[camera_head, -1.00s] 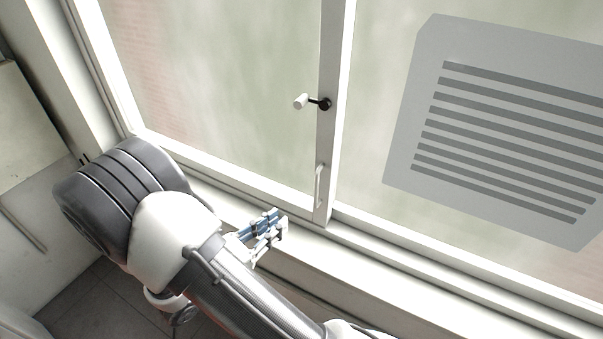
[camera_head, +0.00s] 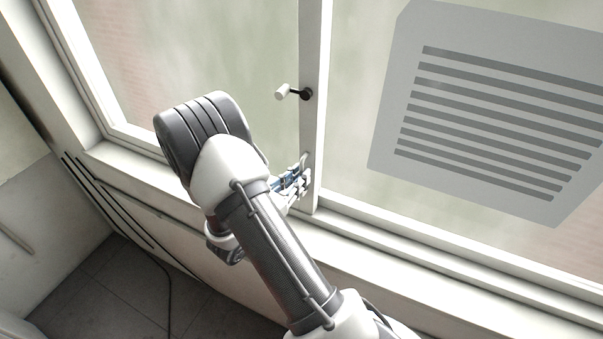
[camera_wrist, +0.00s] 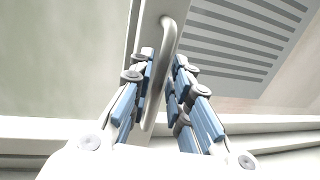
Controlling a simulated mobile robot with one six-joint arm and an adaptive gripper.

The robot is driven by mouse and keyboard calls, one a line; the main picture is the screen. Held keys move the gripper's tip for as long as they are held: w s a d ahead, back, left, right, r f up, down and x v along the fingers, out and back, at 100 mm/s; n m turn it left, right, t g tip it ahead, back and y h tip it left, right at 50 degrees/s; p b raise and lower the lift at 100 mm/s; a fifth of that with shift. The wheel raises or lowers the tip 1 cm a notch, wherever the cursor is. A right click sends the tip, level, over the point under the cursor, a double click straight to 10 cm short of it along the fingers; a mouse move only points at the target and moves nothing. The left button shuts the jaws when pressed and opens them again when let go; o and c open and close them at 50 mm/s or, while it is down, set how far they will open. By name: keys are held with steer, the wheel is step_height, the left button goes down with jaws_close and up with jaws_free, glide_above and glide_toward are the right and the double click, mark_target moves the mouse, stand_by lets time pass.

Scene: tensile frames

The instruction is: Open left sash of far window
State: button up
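The window's left sash (camera_head: 230,60) fills the upper left of the head view and sits flush in its frame. A dark lever with a white knob (camera_head: 282,92) sticks out from the sash's right stile. Below it is a pale bar handle (camera_head: 304,160), mostly hidden by my gripper. My gripper (camera_head: 298,180) is at this handle. In the wrist view the handle (camera_wrist: 158,80) runs between the two blue-padded fingers of my gripper (camera_wrist: 163,72). The fingers stand apart on either side, with a visible gap to the right finger.
The right pane (camera_head: 345,140) bears a grey slotted panel (camera_head: 480,110). A white sill (camera_head: 420,255) runs along below the window. The side wall (camera_head: 40,210) is at left, with dark floor (camera_head: 110,290) below.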

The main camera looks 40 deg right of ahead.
steer(key=shift+w+d, duration=0.15)
steer(key=shift+d, duration=0.7)
steer(key=shift+c, duration=0.3)
jaws_close()
